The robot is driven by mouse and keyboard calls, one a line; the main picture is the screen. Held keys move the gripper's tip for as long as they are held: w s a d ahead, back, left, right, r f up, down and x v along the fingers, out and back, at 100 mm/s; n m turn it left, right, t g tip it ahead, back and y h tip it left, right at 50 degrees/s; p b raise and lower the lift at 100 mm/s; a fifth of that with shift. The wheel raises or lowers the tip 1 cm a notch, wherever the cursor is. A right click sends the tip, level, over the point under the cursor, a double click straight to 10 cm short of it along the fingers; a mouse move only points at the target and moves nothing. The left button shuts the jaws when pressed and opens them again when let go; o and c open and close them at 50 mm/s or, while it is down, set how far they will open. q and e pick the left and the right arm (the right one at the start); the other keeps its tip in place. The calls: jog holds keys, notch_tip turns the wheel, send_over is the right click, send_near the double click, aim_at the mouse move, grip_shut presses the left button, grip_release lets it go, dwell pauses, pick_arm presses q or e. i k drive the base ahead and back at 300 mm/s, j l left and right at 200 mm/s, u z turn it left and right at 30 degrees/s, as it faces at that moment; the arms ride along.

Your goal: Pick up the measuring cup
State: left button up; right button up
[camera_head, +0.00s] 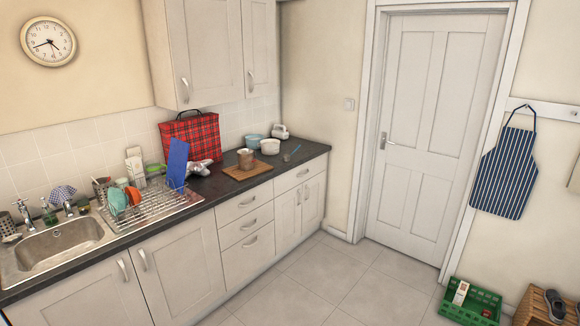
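A small brownish, metallic-looking cup (246,160) stands upright on a wooden board (238,174) on the dark counter, left of the white bowl. It may be the measuring cup, but it is too small here to tell for sure. A white bowl (270,147) and a light blue bowl (253,141) stand behind and to its right. Neither of my grippers shows in the head view.
A dish rack (160,208) with dishes and a blue board (178,164) stands left, beside the sink (60,247). A red tartan bag (190,137) stands behind. The tiled floor (330,275) is clear before the cabinets; a green crate (470,302) sits at lower right.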

aim_at(285, 158)
jog(key=i, duration=2.7)
